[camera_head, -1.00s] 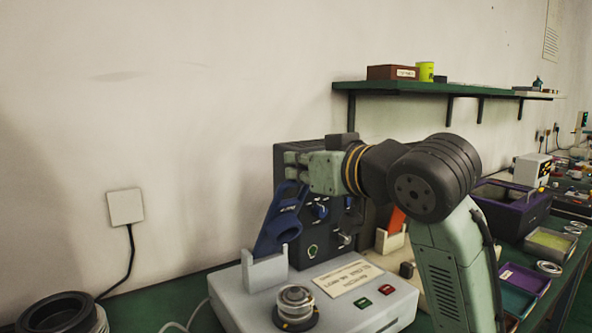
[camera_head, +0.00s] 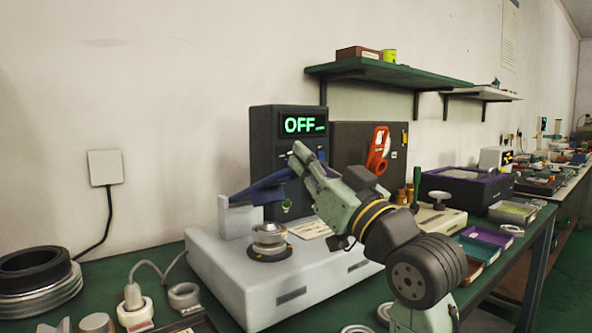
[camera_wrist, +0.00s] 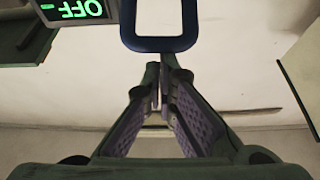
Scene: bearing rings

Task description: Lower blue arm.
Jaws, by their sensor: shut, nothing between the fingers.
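The blue arm (camera_head: 263,189) of the bench machine slopes up to the right from the light grey upright bracket (camera_head: 238,219). Its far part is hidden behind my gripper in the head view. In the wrist view a blue loop (camera_wrist: 160,43), apparently part of this arm, lies just beyond my fingertips. My gripper (camera_head: 299,150) is shut and empty, its tips raised near the dark display panel. In the wrist view the fingertips (camera_wrist: 155,72) are together just short of the loop; I cannot tell whether they touch it.
The display (camera_head: 304,125) reads OFF. A round metal piece (camera_head: 269,236) sits on the grey machine base (camera_head: 230,262) below the blue arm. An orange-red lever (camera_head: 378,150) stands behind on the right. Dark rings (camera_head: 38,272) and a white plug-like piece (camera_head: 134,305) lie at left.

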